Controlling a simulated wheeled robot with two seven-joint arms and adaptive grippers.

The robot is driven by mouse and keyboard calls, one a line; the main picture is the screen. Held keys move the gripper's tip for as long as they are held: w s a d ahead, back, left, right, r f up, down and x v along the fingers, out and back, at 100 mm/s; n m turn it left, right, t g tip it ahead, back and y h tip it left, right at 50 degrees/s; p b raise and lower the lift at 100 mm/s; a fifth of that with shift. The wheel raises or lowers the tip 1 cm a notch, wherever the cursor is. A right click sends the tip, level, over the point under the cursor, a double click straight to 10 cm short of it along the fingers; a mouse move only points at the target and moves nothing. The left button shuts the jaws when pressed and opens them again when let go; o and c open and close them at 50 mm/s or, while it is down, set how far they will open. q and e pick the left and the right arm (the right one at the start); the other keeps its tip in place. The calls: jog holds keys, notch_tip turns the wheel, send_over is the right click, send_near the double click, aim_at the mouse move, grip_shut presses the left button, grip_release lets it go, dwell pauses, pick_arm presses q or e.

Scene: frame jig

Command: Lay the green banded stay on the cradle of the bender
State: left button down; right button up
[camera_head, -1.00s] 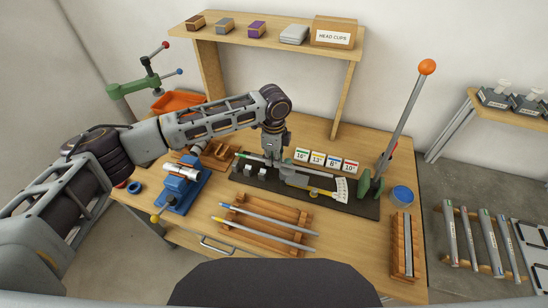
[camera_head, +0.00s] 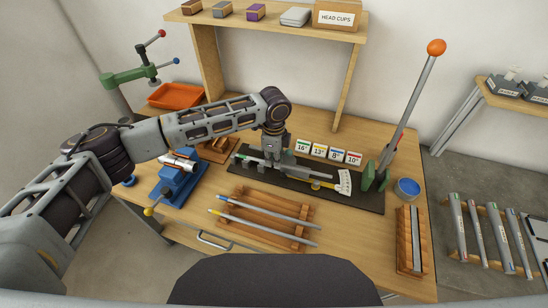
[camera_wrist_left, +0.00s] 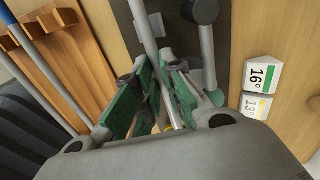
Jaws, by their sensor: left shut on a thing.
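My left gripper (camera_head: 271,156) is shut on the green banded stay (camera_head: 250,158), a thin grey rod with a green end at its left. In the left wrist view the stay (camera_wrist_left: 148,40) runs up from between the green-padded fingers (camera_wrist_left: 155,95). The stay lies along the rear of the bender's dark base plate (camera_head: 320,193), over its small cradle blocks. I cannot tell whether it touches them. The bender has a white angle scale (camera_head: 344,182) and a long lever with an orange ball (camera_head: 436,47). The gripper hides part of the stay. My right gripper is not in view.
A wooden rack (camera_head: 231,209) holds blue- and yellow-banded rods in front of the bender. A blue vise (camera_head: 178,185) stands left, angle cards (camera_head: 328,152) behind. A blue cup (camera_head: 407,189) and a wooden holder (camera_head: 402,240) are at the right.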

pick_arm(q)
jog(key=shift+f, duration=0.45)
jog(key=shift+s+f, duration=0.15)
jog(key=shift+f, duration=0.05)
jog(key=shift+s+a+f, duration=0.1)
jog(key=shift+s+f, duration=0.05)
jog(key=shift+f, duration=0.1)
jog(key=c, duration=1.6)
grip_release()
jog(key=shift+o, duration=0.8)
jog(key=shift+w, duration=0.2)
jog(key=shift+r, duration=0.25)
